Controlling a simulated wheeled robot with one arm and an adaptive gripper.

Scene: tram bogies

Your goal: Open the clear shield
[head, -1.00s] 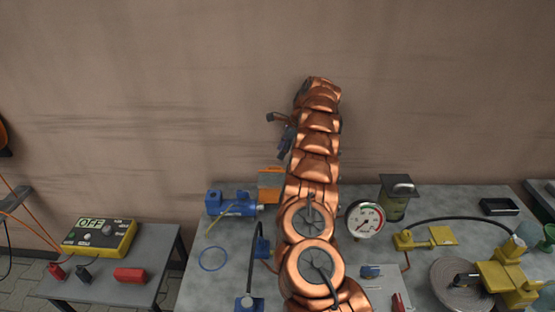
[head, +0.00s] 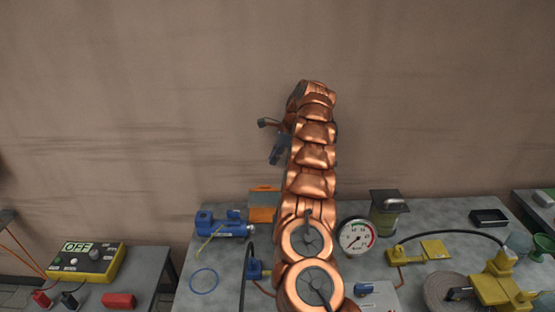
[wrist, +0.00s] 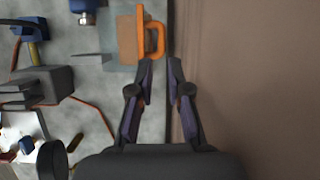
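An orange piece with a loop handle (wrist: 154,40) and a brownish panel beside it lies just ahead of my fingertips in the wrist view. It is probably the orange part (head: 263,205) at the table's back edge in the head view, partly hidden by my arm. I cannot make out a clear shield with certainty; this orange piece may be its handle or frame. My gripper (wrist: 160,66) is open and empty, its two fingers apart just short of the handle. In the head view my gripper (head: 275,140) shows only partly, left of my arm, against the wall.
A grey table (head: 215,265) holds a blue motor (head: 222,224), a pressure gauge (head: 356,237), a lidded container (head: 388,212) and a yellow device (head: 497,284). A yellow OFF box (head: 87,262) stands on a side table. The wall (wrist: 250,90) rises close behind the table.

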